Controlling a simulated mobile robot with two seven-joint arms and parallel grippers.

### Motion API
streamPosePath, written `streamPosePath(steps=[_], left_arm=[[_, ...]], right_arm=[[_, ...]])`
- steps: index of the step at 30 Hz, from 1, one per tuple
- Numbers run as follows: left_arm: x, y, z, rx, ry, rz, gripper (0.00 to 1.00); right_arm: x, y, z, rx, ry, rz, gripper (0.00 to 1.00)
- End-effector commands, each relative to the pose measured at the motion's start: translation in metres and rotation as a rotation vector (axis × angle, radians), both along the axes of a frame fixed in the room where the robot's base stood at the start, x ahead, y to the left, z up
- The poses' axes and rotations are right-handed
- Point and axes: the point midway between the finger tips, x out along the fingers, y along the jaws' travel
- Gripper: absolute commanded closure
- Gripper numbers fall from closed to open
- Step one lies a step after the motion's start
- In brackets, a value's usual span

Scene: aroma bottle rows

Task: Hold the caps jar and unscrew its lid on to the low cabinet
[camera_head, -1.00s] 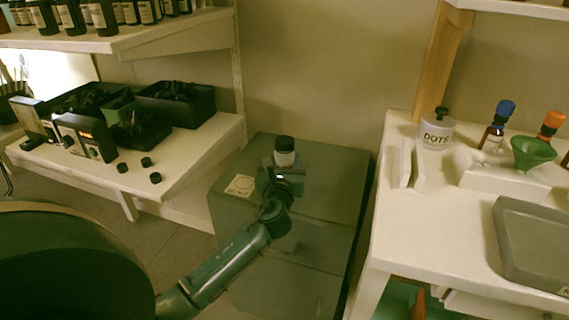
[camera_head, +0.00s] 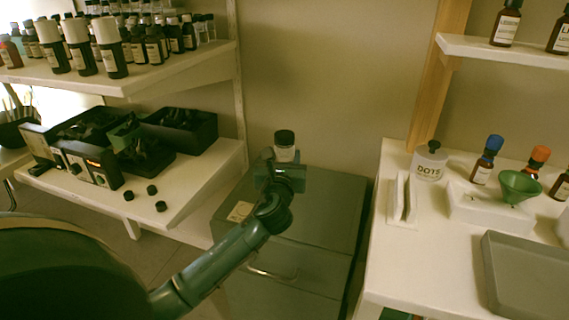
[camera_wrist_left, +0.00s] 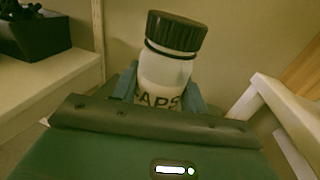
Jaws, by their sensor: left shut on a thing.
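The caps jar (camera_head: 285,153) is a small white jar with a black ribbed lid (camera_head: 285,137). My left gripper (camera_head: 284,163) is shut around the jar's lower body, above the low cabinet (camera_head: 325,205). In the left wrist view the jar (camera_wrist_left: 163,80) stands slightly tilted between the fingers, its "CAPS" label partly hidden by the gripper. The lid (camera_wrist_left: 177,33) sits on the jar, with a dark ring just below it. Whether the jar's base touches the cabinet is hidden. My right gripper is not in view.
A pale square card (camera_head: 240,211) lies on the cabinet's left part. A left shelf (camera_head: 190,170) holds dark bins, a device and several loose black caps. A right table (camera_head: 400,260) holds a DOTS jar (camera_head: 429,165), bottles, a green funnel and a grey tray (camera_head: 535,275).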

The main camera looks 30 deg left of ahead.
Motion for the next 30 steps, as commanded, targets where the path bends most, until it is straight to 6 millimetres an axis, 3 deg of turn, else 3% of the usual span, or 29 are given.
streamPosePath(steps=[5,6,20,30], left_arm=[[0.0001,-0.0002,-0.0001,0.000,-0.001,0.000,0.79],[0.0001,-0.0002,-0.0001,0.000,-0.001,0.000,0.59],[0.0001,-0.0003,-0.0003,0.000,0.000,-0.001,0.97],[0.0001,-0.0003,-0.0003,-0.001,0.000,-0.001,0.97]], right_arm=[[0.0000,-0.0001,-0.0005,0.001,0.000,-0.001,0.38],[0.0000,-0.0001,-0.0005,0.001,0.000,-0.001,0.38],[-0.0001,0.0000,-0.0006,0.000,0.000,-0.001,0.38],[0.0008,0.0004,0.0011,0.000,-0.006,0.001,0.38]])
